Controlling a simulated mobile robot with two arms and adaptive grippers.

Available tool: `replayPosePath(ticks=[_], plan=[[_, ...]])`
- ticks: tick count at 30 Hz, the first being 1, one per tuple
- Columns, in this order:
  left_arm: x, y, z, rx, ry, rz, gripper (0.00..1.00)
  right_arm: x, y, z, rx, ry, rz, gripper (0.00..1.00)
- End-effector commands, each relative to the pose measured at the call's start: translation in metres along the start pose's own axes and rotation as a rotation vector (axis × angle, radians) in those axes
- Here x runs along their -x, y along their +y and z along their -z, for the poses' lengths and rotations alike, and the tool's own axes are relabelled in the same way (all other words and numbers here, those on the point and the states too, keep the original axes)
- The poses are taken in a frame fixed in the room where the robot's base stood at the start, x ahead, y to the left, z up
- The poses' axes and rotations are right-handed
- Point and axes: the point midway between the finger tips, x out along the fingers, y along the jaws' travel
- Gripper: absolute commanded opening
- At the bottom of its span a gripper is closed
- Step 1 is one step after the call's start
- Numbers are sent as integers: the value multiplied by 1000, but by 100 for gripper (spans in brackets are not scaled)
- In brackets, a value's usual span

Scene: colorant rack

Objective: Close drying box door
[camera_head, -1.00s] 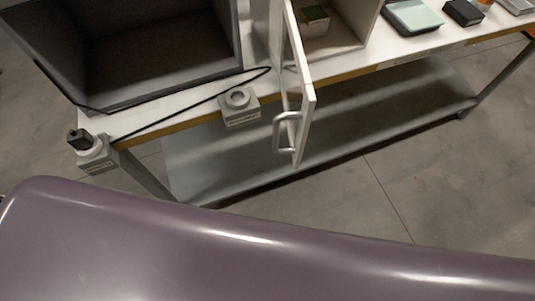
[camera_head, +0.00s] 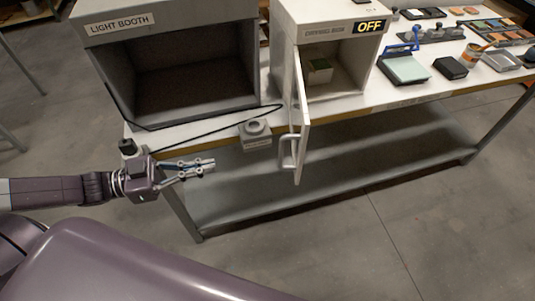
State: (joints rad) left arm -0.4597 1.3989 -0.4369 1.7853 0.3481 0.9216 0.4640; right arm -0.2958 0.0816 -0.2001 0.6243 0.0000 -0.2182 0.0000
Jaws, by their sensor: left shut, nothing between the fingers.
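The drying box (camera_head: 333,22) stands on the table, its sign reading OFF. Its white door (camera_head: 300,110) is hinged at the left and stands open, sticking out past the table's front edge. A looped metal handle (camera_head: 288,153) is on the door's left-facing side. My right gripper is not in view.
The light booth (camera_head: 170,60) stands left of the drying box. A small grey fixture (camera_head: 256,134) sits at the table edge between my left gripper and the door. A black cable runs along the tabletop. Trays and a black box (camera_head: 450,68) lie at right. Floor in front is clear.

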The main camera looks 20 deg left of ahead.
Motion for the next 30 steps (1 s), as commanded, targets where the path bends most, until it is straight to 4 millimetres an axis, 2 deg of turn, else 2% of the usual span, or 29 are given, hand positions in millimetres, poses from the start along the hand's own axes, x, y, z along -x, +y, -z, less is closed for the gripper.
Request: replayPosePath(ticks=[1, 3, 8, 16, 30], plan=[[-1, 7, 11, 10, 10, -26, 0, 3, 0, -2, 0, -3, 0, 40], [-3, 13, 18, 22, 23, -46, 0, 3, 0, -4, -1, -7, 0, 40], [-14, 15, 21, 24, 32, -52, 0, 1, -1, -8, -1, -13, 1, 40], [-54, 16, 23, 21, 35, -50, 0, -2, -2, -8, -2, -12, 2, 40], [-121, 19, 27, 22, 31, -50, 0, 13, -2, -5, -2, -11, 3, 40]])
